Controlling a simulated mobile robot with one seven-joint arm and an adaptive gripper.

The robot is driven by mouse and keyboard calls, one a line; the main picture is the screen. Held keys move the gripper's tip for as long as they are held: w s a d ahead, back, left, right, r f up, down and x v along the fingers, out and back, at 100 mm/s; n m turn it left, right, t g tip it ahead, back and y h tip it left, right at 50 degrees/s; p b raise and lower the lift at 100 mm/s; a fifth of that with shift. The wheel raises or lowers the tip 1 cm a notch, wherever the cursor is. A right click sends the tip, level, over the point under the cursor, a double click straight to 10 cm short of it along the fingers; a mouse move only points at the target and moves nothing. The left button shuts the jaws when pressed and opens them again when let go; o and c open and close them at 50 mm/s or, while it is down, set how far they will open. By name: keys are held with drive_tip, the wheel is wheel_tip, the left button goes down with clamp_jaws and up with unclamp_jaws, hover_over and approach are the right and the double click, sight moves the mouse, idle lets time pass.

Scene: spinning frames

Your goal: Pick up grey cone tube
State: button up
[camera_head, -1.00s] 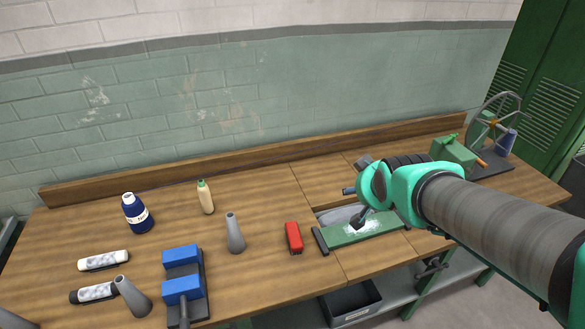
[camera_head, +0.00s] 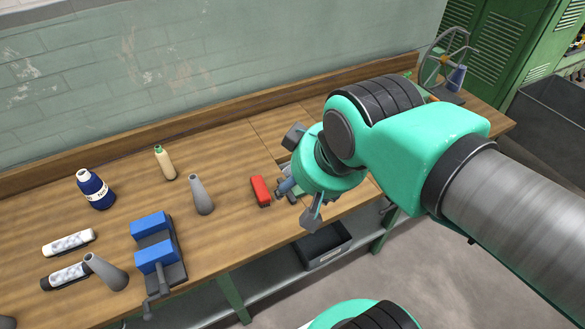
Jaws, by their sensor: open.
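A grey cone tube (camera_head: 201,194) stands upright on the wooden workbench, left of the red block. A second grey cone tube (camera_head: 105,271) is at the front left, tilted beside a dark and white tube. Part of a third grey thing shows at the bottom left corner, mostly cut off. My gripper (camera_head: 300,202) is open and empty, at the right of the red block and well to the right of the upright cone. My own arm hides part of the bench behind it.
A blue and grey vise (camera_head: 156,247) stands in front of the upright cone. A red block (camera_head: 260,191) lies between the cone and my gripper. A cream bottle (camera_head: 165,163), a blue bottle (camera_head: 96,189) and a white tube (camera_head: 69,242) are further left.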

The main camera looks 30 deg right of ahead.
drive_tip(key=o, duration=0.5)
drive_tip(key=shift+c, duration=0.2)
drive_tip(key=w+a+f+m+g+y, duration=0.2)
drive_tip(key=w+a+f+m+y, duration=0.25)
drive_tip(key=a+f, duration=0.3)
drive_tip(key=w+a+f+m+g+y, duration=0.2)
drive_tip(key=w+a+f+m+y, duration=0.3)
drive_tip(key=a, duration=0.4)
drive_tip(key=w+d+f+m+t, duration=0.3)
drive_tip(key=w+f+m+t, duration=0.1)
drive_tip(key=w+f+m, duration=0.3)
drive_tip(key=w+d+f+m+t, duration=0.3)
drive_tip(key=w+f+m+t, duration=0.1)
drive_tip(key=w+f+m, duration=0.3)
wheel_tip(320, 180, down, 3)
drive_tip(key=m+y, duration=0.1)
drive_tip(key=m, duration=0.2)
drive_tip(key=shift+w+t, duration=0.25)
drive_tip(key=shift+t, duration=0.15)
drive_tip(key=shift+a+r+m, duration=0.1)
drive_tip(key=shift+m, duration=0.15)
